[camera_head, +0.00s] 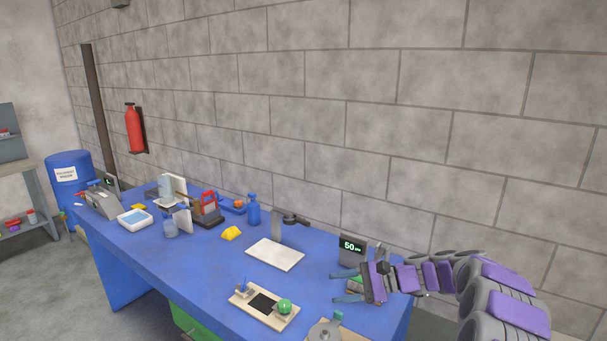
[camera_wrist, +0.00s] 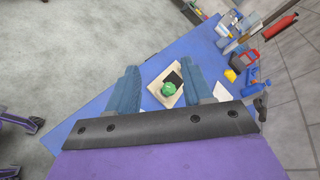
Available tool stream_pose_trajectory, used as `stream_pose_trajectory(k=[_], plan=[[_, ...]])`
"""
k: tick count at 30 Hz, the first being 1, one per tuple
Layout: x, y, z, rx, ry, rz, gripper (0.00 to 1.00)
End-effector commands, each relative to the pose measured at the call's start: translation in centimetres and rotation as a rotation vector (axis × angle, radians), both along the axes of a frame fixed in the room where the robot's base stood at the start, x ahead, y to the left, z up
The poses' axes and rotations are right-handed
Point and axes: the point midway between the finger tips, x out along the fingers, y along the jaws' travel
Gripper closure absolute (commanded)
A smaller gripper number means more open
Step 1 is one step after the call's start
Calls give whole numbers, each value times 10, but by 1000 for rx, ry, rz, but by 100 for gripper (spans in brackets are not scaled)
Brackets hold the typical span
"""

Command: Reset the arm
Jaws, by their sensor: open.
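My gripper (camera_head: 346,287) is at the end of my purple and grey arm, at the right of the head view, over the right end of the blue table (camera_head: 215,262). Its two blue-grey fingers are apart with nothing between them. In the wrist view the gripper (camera_wrist: 162,84) is also open. A board with a green ball-like knob (camera_wrist: 169,89) shows beyond and between the fingers, apart from them. In the head view that green knob (camera_head: 284,306) sits on the tan board at the table's front.
A display reading 50 (camera_head: 352,247) stands just behind my gripper. A white plate (camera_head: 275,255), a yellow piece (camera_head: 231,233), a blue bottle (camera_head: 253,210) and a white tray (camera_head: 135,219) are further left. A block wall (camera_head: 300,120) runs behind the table.

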Motion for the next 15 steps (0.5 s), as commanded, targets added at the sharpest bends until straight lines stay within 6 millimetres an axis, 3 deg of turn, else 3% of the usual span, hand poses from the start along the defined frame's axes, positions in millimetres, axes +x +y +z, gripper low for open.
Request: stream_pose_trajectory(k=[6,15], plan=[[-71,45,25,-149,-39,160,49],[-177,71,36,-386,-111,371,49]])
